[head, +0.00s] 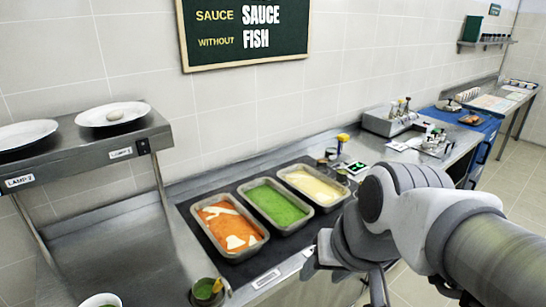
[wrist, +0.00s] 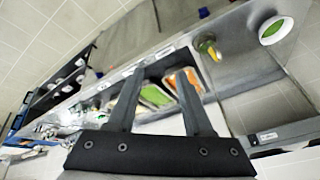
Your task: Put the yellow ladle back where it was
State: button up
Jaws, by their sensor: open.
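A small pot (head: 203,291) holding something with a yellow handle (head: 218,286) stands on the steel counter at the bottom of the head view. The yellow handle also shows in the wrist view (wrist: 213,50), beyond the fingertips. A second yellow-topped handle (head: 342,138) stands upright by small pots behind the trays. Both are too small to tell which is the yellow ladle. My gripper (head: 312,262) is in front of the trays at the counter's front edge. In the wrist view its two fingers (wrist: 160,78) are apart with nothing held between them.
Three trays, with orange (head: 229,225), green (head: 275,204) and cream (head: 312,186) contents, sit on a dark mat. A white bowl (head: 100,300) is at lower left. A lamp shelf (head: 70,150) with two plates overhangs the left counter. Bare counter lies below it.

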jog(key=shift+n+t+h, duration=0.4)
jog(key=shift+n+h, duration=0.2)
jog(key=shift+h, duration=0.1)
jog(key=s+d, duration=0.1)
jog(key=s+d+r, duration=0.1)
jog(key=d, duration=0.1)
jog(key=shift+s+r, duration=0.2)
jog(key=shift+a, duration=0.2)
